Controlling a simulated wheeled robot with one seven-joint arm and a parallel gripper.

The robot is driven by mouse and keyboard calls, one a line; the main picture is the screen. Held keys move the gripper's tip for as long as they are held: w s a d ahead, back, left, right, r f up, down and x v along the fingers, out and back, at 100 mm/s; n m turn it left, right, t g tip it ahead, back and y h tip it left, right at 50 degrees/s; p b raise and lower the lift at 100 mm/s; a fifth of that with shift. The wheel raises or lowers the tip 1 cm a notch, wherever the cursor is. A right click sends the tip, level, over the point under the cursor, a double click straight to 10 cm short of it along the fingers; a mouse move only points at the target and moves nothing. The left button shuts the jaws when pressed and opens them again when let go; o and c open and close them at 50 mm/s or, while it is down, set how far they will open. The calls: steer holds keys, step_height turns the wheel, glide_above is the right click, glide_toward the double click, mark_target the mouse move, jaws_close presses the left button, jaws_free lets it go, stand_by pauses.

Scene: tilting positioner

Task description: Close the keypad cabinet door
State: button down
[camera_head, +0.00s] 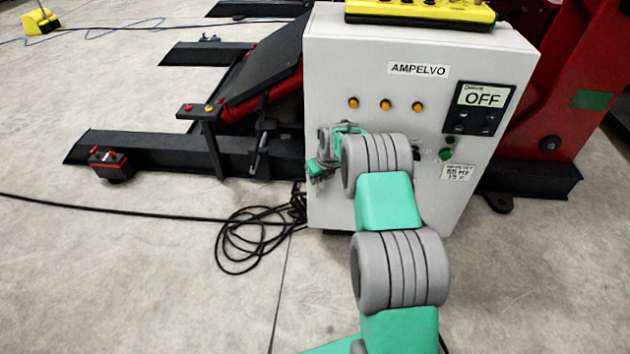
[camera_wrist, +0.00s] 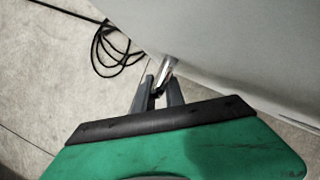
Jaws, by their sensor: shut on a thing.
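The grey-white keypad cabinet (camera_head: 340,60), labelled AMPELVO, stands upright in the middle of the head view. Its front door (camera_head: 450,115) looks flush with the body; I cannot tell whether a small gap is left. My gripper (camera_head: 320,167) is at the lower left part of the door, and my arm covers part of the front. In the wrist view, my gripper (camera_wrist: 160,88) has its two dark fingers shut on a shiny metal handle (camera_wrist: 166,67) beside the pale door face (camera_wrist: 235,55). The handle is hidden in the head view.
A yellow pendant (camera_head: 420,10) lies on the cabinet top. Coiled black cable (camera_head: 255,235) lies on the floor to the left. The black positioner base (camera_head: 150,150) spreads left, and a red frame (camera_head: 580,80) stands right. Floor in front is clear.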

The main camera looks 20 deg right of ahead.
steer(key=shift+w+d+r, duration=0.2)
steer(key=shift+d+r, duration=0.1)
steer(key=shift+d, duration=0.05)
steer(key=c, duration=1.5)
jaws_free()
steer(key=shift+w+r, duration=0.1)
steer(key=shift+r, duration=0.05)
steer(key=shift+o, duration=0.2)
steer(key=p+v, duration=0.2)
steer(key=v, duration=0.5)
steer(key=shift+s+a, duration=0.3)
steer(key=shift+s, duration=0.1)
